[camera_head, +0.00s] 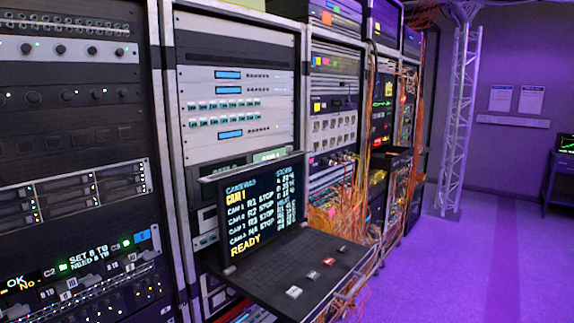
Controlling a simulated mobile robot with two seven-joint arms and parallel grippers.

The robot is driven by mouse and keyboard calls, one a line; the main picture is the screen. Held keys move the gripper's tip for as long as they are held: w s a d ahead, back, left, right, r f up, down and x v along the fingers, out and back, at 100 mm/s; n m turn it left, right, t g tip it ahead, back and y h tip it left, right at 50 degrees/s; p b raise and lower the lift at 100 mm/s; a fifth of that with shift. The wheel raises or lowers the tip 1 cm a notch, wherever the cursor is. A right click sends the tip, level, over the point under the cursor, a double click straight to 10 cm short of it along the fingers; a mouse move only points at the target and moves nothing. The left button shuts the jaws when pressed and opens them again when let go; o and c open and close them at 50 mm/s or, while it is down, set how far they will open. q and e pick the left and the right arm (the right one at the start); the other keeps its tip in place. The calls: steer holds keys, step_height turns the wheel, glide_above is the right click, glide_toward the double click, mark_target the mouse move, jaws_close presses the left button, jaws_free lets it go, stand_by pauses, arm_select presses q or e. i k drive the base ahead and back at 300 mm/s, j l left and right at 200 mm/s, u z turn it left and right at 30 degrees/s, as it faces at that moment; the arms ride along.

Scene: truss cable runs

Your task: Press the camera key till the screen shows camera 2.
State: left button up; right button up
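A fold-out screen (262,208) stands tilted up at the back of a dark pull-out keyboard tray (258,281) in the middle rack. Its upper line reads CAM 1 in yellow, with several white rows of camera text below and READY in yellow at the bottom. On the tray, several small keys run in a diagonal line: a white key (293,292) nearest, a pale key (312,275), a red key (328,261) and another pale one behind. Their labels are too small to read, so I cannot tell which is the camera key. Neither gripper is in view.
Equipment racks (235,90) fill the left and middle. Orange cables (345,215) hang just behind the tray. A lattice truss (460,120) stands at the back right, with a small table (560,178) beyond. The purple-lit floor (470,270) at right is clear.

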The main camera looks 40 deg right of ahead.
mark_target(294, 292)
steer(key=z, duration=1.1)
